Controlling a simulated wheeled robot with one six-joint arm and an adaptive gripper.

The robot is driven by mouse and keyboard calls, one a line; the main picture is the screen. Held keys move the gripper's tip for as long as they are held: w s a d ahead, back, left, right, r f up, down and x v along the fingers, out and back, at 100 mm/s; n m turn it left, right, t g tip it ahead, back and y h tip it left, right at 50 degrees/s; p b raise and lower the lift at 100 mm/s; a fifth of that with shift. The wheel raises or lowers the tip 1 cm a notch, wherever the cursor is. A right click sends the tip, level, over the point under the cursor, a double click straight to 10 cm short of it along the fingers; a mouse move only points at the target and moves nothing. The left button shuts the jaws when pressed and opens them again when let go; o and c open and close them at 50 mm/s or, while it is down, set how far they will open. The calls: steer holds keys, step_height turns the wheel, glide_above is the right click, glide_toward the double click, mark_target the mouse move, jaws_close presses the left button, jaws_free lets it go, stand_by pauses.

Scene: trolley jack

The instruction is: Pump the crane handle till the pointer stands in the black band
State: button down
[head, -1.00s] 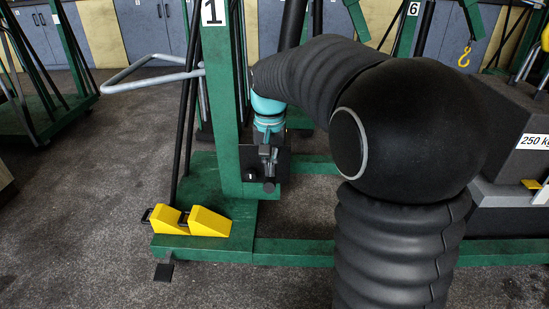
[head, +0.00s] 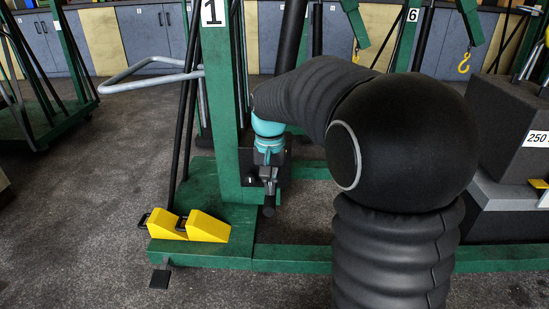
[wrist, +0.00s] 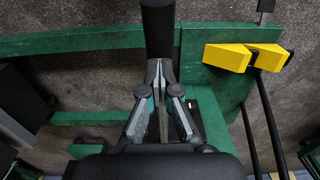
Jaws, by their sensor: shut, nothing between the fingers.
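The crane marked 1 has a green post (head: 222,100) on a green base. A dark handle with a rounded black end (head: 268,211) sticks out low beside the post. Its thick black grip (wrist: 158,28) fills the top middle of the wrist view. My gripper (head: 268,181) is over the handle, pointing down. In the wrist view my gripper (wrist: 160,66) has its fingertips together at the near end of the grip, seemingly touching it, with nothing held between them. I cannot make out the pointer or the black band in either view.
Yellow wedges (head: 205,227) sit on the left part of the green base (head: 200,253). A grey bent bar (head: 150,68) sticks out left of the post. A dark weight block (head: 508,130) stands at the right. The floor at the front left is clear.

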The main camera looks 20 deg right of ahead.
step_height(320, 180, up, 9)
steer(key=p, duration=0.6)
steer(key=shift+r+p, duration=0.15)
steer(key=shift+p, duration=0.15)
